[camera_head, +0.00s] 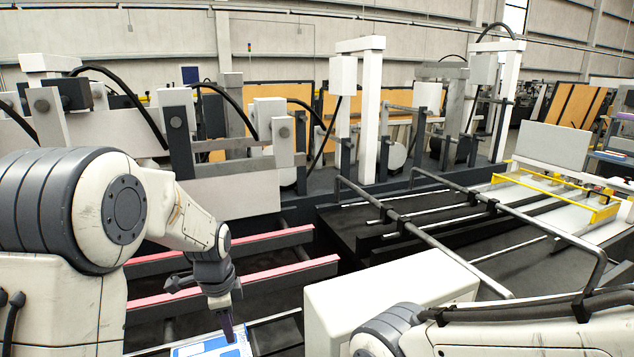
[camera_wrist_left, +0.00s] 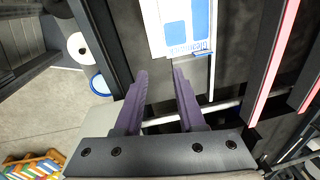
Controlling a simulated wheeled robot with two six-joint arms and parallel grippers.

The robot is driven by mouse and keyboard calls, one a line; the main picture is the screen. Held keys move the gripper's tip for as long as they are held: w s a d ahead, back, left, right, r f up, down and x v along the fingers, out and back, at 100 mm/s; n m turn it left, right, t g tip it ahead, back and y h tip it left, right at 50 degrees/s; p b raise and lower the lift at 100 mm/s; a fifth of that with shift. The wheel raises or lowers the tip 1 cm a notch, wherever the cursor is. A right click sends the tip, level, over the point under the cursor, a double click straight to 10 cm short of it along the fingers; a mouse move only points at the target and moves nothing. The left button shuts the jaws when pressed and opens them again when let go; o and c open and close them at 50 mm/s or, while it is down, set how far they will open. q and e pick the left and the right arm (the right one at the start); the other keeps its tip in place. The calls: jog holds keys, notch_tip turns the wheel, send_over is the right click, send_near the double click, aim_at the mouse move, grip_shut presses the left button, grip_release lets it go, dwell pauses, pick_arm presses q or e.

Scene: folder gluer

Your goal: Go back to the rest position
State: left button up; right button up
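My left gripper (camera_head: 228,334) hangs pointing down at the lower left centre of the head view, above a blue and white carton (camera_head: 205,348). In the left wrist view my left gripper (camera_wrist_left: 160,76) has its two purple fingers apart with nothing held between them. The flat carton (camera_wrist_left: 177,28) lies beyond the fingertips there, at the top of the view. A stretch of my right arm shows at the lower right of the head view. My right gripper is out of sight.
Two red-topped rails (camera_head: 270,278) run beside my left arm. A white box-shaped housing (camera_head: 390,300) stands between my arms. Bent metal bars (camera_head: 470,225) and a yellow frame (camera_head: 560,190) lie to the right. White machine posts (camera_head: 368,115) rise behind.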

pick_arm(q)
jog(key=s+n+t, duration=0.1)
jog(key=s+n, duration=1.4)
jog(key=s+d+r+m+g, duration=0.1)
jog(key=s+d+r+m, duration=0.1)
jog(key=s+d, duration=0.4)
jog(key=s+d+r+m+g+h, duration=0.1)
jog(key=s+d+r+m, duration=0.2)
jog(key=s+d+m, duration=0.2)
jog(key=s+d, duration=0.2)
jog(key=d, duration=0.1)
jog(key=shift+m, duration=0.3)
jog(key=shift+s+a+r, duration=0.1)
